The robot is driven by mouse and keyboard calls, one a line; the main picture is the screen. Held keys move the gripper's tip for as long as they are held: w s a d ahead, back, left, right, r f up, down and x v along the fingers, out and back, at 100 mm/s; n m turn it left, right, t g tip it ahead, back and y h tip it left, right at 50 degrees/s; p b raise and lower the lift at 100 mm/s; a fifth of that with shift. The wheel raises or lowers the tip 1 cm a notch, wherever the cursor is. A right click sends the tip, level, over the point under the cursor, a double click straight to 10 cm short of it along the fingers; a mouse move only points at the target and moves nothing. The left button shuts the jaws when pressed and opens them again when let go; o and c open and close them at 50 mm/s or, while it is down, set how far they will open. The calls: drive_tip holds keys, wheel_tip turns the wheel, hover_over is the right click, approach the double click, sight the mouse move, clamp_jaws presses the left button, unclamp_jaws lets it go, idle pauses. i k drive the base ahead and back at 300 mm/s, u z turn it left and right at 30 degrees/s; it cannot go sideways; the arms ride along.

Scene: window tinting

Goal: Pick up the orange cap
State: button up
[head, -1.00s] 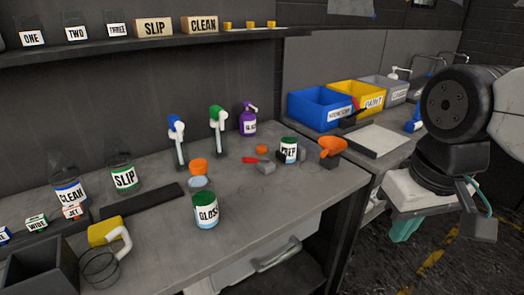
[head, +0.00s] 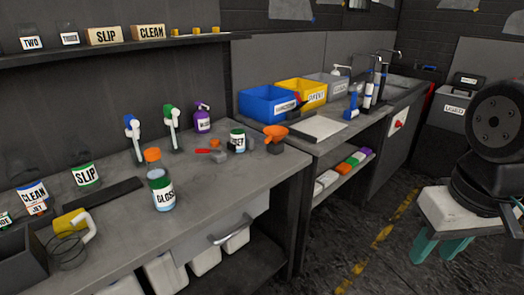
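A smaller orange piece (head: 214,143) lies farther back, by a red-handled tool (head: 205,151). I cannot tell for certain which of the two is the orange cap. My gripper is out of view; only a dark part of my arm shows at the right edge, well away from the bench.
White-and-blue and white-and-green spray heads, a purple bottle (head: 202,119) and an orange funnel (head: 275,133) stand around the pieces. SLIP (head: 86,175) and CLEAN jars stand left. Floor in front of the bench shows clear.

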sight(215, 143)
drive_tip(key=k, duration=0.4)
drive_tip(key=z, duration=0.85)
drive_tip(key=i, duration=1.25)
drive_tip(key=u, duration=0.55)
drive_tip(key=i, duration=0.7)
drive_tip(key=u, duration=1.35)
drive_tip(key=i, duration=0.65)
drive_tip(key=u, duration=0.7)
